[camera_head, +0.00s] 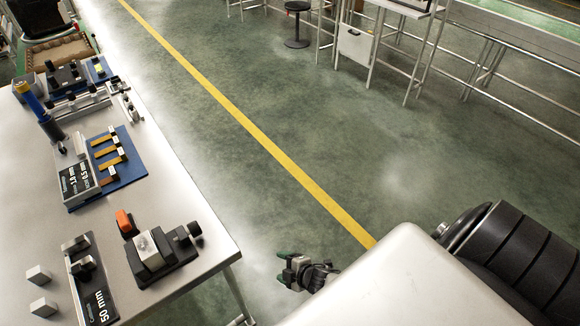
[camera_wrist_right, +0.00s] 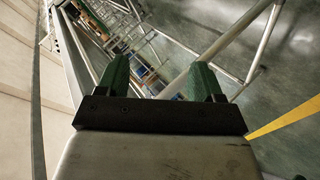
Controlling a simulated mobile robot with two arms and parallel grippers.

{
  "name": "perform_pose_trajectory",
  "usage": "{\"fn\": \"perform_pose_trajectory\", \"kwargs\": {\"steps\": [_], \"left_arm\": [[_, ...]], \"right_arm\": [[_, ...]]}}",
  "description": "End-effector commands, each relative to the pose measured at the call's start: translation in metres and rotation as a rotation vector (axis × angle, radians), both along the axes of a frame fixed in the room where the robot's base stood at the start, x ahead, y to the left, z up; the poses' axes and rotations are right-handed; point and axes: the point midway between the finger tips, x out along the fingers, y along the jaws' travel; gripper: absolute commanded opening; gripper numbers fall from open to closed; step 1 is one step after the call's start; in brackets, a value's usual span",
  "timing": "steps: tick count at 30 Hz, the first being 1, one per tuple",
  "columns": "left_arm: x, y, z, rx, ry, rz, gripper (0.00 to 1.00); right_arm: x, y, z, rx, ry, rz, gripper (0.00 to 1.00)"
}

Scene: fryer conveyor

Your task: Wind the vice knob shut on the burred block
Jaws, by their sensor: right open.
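A dark vice (camera_head: 165,268) stands near the table's right front corner. A pale metal block (camera_head: 149,249) sits at its jaws; I cannot make out a burr or whether the jaws touch it. The vice's black knob (camera_head: 194,229) sticks out on the right side, toward the table edge. My right gripper (camera_head: 283,268) is off the table, beyond its right edge, to the right of the vice and apart from it. Its green fingers (camera_wrist_right: 160,78) are spread and empty in the right wrist view. My left gripper is not in view.
An orange-topped object (camera_head: 125,222) stands close behind the vice. A 50 mm fixture (camera_head: 92,298) and small pale blocks (camera_head: 38,275) lie to its left. A blue board (camera_head: 125,165) with brass-coloured pieces is farther back. The floor right of the table (camera_head: 205,220) is clear.

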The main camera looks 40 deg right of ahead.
Motion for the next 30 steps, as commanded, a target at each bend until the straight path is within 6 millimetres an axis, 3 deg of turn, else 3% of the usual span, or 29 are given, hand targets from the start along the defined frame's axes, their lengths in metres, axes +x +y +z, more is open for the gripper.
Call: {"fn": "perform_pose_trajectory", "kwargs": {"steps": [6,19,21,23,26,27,30], "left_arm": [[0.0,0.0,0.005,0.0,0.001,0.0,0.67],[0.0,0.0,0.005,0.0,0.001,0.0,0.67],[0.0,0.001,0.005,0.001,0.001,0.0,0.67],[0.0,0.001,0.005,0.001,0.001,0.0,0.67],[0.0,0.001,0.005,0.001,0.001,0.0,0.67],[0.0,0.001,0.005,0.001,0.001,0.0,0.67],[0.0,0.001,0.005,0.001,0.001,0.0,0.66]], "right_arm": [[-0.022,-0.002,-0.013,0.037,0.083,-0.072,0.67],[-0.028,-0.003,-0.018,0.047,0.104,-0.092,0.67],[-0.039,-0.003,-0.025,0.059,0.137,-0.118,0.67],[-0.061,-0.004,-0.041,0.086,0.211,-0.18,0.67],[-0.128,-0.004,-0.078,0.158,0.41,-0.358,0.67],[-0.159,-0.003,-0.092,0.187,0.5,-0.442,0.67],[-0.234,0.003,-0.117,0.241,0.699,-0.638,0.66]]}}
